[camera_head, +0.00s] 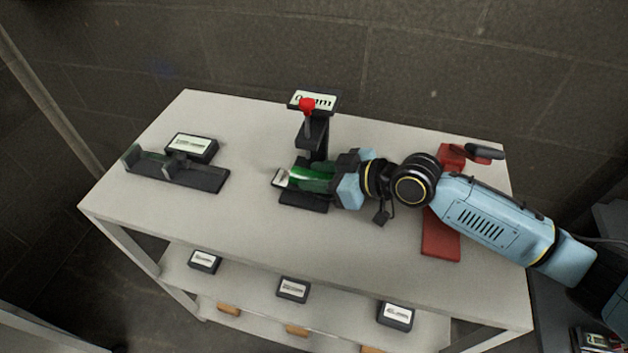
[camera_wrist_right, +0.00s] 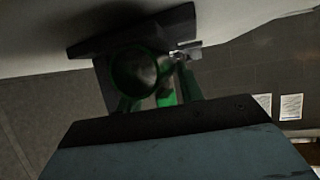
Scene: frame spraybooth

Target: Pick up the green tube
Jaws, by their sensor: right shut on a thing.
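The green tube (camera_head: 312,173) is near the middle of the table, at the black stand with the red-knobbed lever. My right gripper (camera_head: 316,181) reaches in from the right and is shut on the tube. In the right wrist view the tube's round open end (camera_wrist_right: 134,72) faces the camera, with green finger parts (camera_wrist_right: 185,84) beside it. I cannot tell whether the tube still touches the stand (camera_head: 303,201). My left gripper does not show in either view.
A black holder (camera_head: 195,178) with a labelled box (camera_head: 191,147) stands on the left of the table (camera_head: 250,235). A red device (camera_head: 440,235) stands at the right, partly behind my arm. A lower shelf carries several labelled boxes (camera_head: 293,290). The front middle of the tabletop is clear.

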